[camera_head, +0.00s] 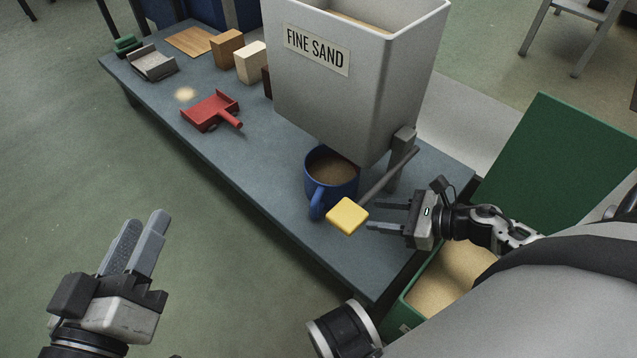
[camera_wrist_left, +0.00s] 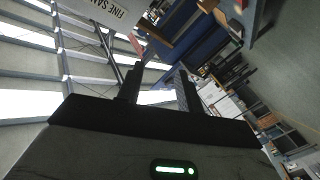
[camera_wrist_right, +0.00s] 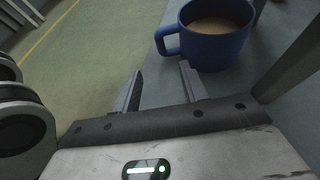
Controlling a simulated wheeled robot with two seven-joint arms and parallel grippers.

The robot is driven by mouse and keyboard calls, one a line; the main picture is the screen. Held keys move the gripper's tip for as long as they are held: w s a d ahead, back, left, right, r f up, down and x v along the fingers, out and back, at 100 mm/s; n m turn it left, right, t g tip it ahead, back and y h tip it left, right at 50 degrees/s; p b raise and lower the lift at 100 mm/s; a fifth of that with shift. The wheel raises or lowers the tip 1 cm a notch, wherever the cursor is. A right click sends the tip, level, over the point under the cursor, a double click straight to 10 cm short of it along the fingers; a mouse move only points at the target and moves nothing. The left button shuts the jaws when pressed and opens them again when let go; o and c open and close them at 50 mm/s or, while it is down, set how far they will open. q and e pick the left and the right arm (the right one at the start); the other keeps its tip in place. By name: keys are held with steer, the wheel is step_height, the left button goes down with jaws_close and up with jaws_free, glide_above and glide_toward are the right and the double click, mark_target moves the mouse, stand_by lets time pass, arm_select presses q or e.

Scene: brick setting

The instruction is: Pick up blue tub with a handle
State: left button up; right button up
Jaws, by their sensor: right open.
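The blue tub (camera_head: 343,181) with a handle stands upright on the grey-blue table, below the sand hopper. It holds brown sand, and its handle (camera_head: 318,203) points toward the table's near edge. The tub also shows in the right wrist view (camera_wrist_right: 216,46), with its handle at its left. My right gripper (camera_head: 374,216) is open and empty, to the right of the tub and apart from it. The yellow lever paddle (camera_head: 347,216) lies between them in the head view. My left gripper (camera_head: 147,230) is open and empty, off the table at the lower left.
The grey hopper (camera_head: 318,101) labelled FINE SAND overhangs the tub. A red scoop-like tray (camera_head: 208,112), wooden blocks (camera_head: 227,49) and a grey tray (camera_head: 152,64) are farther left on the table (camera_head: 262,168). A green bin with sand (camera_head: 452,277) stands at the right. Floor at left is clear.

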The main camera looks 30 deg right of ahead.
mark_target(328, 185)
steer(key=b+x, duration=0.2)
steer(key=x, duration=0.7)
steer(key=shift+w+a+f, duration=0.15)
steer(key=shift+w+a, duration=0.05)
steer(key=shift+w, duration=0.05)
steer(key=shift+b+x, duration=1.15)
steer(key=shift+x, duration=1.7)
arm_select(q)
step_height(328, 185, up, 8)
steer(key=w+m+t+h, duration=0.1)
steer(key=m+t+h, duration=0.2)
steer(key=m, duration=0.3)
steer(key=shift+w+a+f+t, duration=0.2)
steer(key=shift+w+a+t, duration=0.2)
steer(key=shift+t, duration=0.3)
arm_select(e)
steer(key=shift+f, duration=0.1)
jaws_close()
